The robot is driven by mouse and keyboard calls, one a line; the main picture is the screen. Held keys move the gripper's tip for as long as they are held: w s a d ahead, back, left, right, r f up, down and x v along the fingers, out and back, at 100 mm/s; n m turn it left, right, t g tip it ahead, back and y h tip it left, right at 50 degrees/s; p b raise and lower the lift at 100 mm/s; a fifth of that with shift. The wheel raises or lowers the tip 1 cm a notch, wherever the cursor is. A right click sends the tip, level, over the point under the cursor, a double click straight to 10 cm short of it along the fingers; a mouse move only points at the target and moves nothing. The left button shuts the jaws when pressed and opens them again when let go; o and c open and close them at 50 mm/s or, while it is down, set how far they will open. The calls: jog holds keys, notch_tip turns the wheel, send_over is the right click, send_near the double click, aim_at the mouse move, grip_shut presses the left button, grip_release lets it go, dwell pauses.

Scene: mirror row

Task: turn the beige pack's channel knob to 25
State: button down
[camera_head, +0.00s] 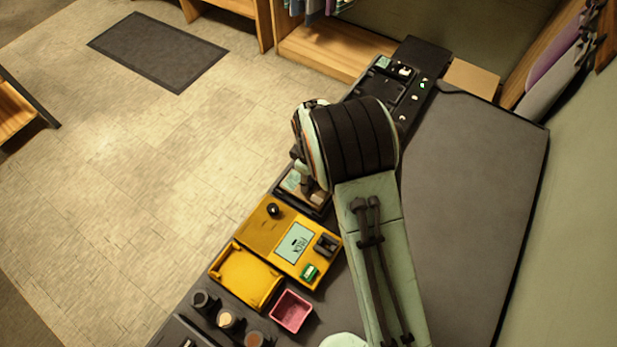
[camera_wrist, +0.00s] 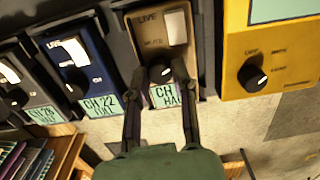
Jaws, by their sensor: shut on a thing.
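The beige pack (camera_wrist: 148,37) is at the top middle of the wrist view, with a pale switch in its upper right and the word LIVE beside it. Its dark channel knob (camera_wrist: 161,74) has a white pointer mark. My gripper (camera_wrist: 166,78) is shut on this knob, one finger on each side. Below, a green label (camera_wrist: 165,95) starts with CH, but a finger hides part of it and I cannot read its number. In the head view the beige pack (camera_head: 314,195) shows only partly, beneath my arm.
A blue pack (camera_wrist: 72,57) labelled CH 22 stands left of the beige pack, with a dark pack (camera_wrist: 22,85) beyond it. A yellow unit (camera_wrist: 235,55) with its own black knob stands close on the right. A pink bin (camera_head: 291,311) and cups stand near the yellow tray (camera_head: 245,276).

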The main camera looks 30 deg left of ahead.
jog(key=shift+f+n, duration=0.1)
jog(key=shift+n, duration=1.4)
jog(key=c, duration=0.9)
grip_release()
notch_tip(320, 180, up, 12)
